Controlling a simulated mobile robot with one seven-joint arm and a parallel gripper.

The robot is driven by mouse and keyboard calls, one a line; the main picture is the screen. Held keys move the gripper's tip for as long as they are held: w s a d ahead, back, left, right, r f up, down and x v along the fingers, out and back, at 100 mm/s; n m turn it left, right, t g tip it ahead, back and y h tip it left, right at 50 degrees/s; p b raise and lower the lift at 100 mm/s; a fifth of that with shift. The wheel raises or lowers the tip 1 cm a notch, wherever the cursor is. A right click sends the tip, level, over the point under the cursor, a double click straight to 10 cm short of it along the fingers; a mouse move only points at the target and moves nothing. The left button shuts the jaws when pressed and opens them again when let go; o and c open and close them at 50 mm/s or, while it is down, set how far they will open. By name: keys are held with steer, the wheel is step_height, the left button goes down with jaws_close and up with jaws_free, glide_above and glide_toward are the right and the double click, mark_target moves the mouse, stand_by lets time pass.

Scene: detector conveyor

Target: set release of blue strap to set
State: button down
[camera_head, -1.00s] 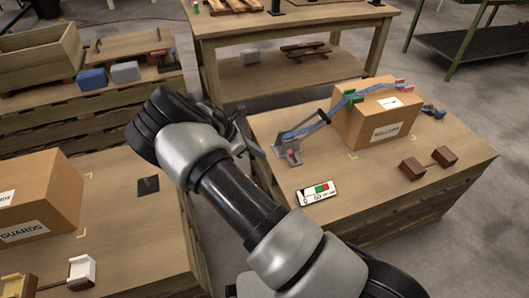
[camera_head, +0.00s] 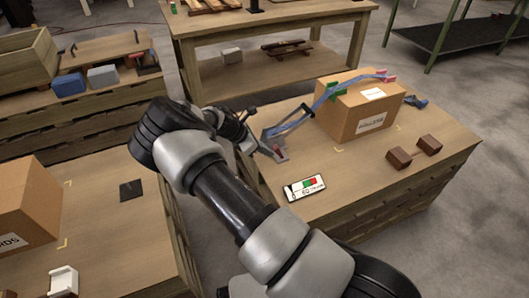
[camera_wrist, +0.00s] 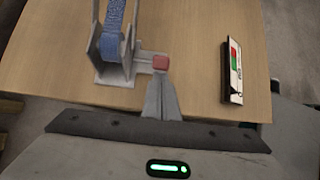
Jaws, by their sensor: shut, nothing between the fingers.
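The blue strap (camera_head: 302,119) runs over a cardboard box (camera_head: 356,116) and down its left side into a grey metal ratchet (camera_head: 268,143) on the wooden table. In the wrist view the strap (camera_wrist: 112,30) enters the ratchet bracket (camera_wrist: 97,55) from above. A small red release tab (camera_wrist: 160,62) sticks out on the bracket's right side; it also shows in the head view (camera_head: 279,152). My gripper (camera_wrist: 161,75) is shut and empty, its fingertips at or just below the red tab; I cannot tell whether they touch it. In the head view my gripper is beside the ratchet, partly hidden.
A small panel with red and green fields (camera_head: 304,187) lies on the table right of the ratchet. Brown blocks (camera_head: 413,151) joined by a rod lie at the right. Green and pink corner pieces sit on the box. The table front is mostly clear.

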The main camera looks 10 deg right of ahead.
mark_target(276, 147)
steer(key=shift+d+r+y+p, duration=0.3)
steer(key=shift+y+p, duration=0.1)
steer(key=shift+p, duration=0.15)
steer(key=shift+w+d+r+y+p, duration=0.2)
steer(key=shift+d+r+y+p, duration=0.4)
steer(key=shift+p, duration=0.4)
steer(key=shift+w+d+r+g+y+p, duration=0.15)
steer(key=shift+d+r+g+y+p, duration=0.2)
steer(key=shift+d+y+p, duration=0.4)
steer(key=d+y, duration=0.2)
steer(key=y, duration=0.2)
steer(key=shift+w+d+r+g+b, duration=0.1)
steer(key=shift+w+d+g+b, duration=0.2)
steer(key=shift+d+g, duration=0.1)
steer(key=shift+y, duration=0.35)
steer(key=shift+a+r, duration=0.1)
steer(key=shift+r, duration=0.15)
